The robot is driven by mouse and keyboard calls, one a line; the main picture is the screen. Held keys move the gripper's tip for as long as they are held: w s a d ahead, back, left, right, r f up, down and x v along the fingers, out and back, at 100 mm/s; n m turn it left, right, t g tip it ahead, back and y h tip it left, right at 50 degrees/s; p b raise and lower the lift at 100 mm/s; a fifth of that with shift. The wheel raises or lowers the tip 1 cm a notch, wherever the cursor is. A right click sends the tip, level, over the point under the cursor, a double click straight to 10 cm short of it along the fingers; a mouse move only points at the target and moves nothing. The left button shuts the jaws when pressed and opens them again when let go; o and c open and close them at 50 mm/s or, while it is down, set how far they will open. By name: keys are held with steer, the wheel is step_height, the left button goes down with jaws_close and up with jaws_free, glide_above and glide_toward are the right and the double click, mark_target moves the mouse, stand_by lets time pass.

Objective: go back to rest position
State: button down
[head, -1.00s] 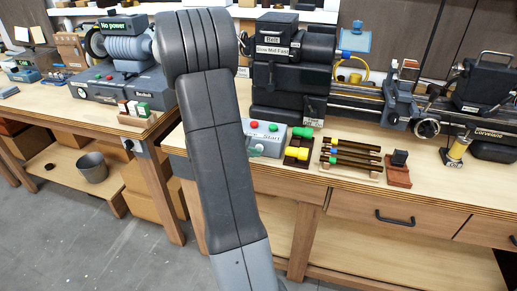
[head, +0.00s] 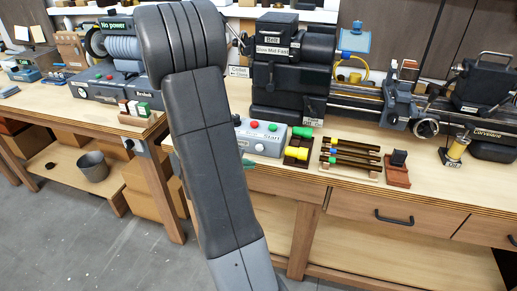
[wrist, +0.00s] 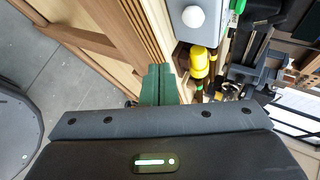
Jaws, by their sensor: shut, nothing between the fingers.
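My gripper (wrist: 158,80) shows in the wrist view as two dark green fingers pressed together, shut and empty. It hangs in the air near the front edge of the wooden bench (head: 340,178). In the head view my raised arm fills the centre-left and hides most of the gripper. The grey control box (head: 262,138) with red and green buttons stands just beyond the arm; in the wrist view the box (wrist: 198,22) is above and right of the fingers. The gripper touches nothing that I can see.
A yellow-and-green part (head: 297,150) lies right of the box, beside a rack of dark rods (head: 350,158). The lathe (head: 400,100) runs along the back right. A second bench (head: 60,101) with a grinder stands left. Grey floor (head: 100,240) is clear in front.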

stand_by(0.3)
steer(key=w, duration=0.2)
steer(key=w+d, duration=0.1)
steer(key=w, duration=0.2)
steer(key=shift+w+d+b, duration=0.3)
steer(key=shift+d+b, duration=0.1)
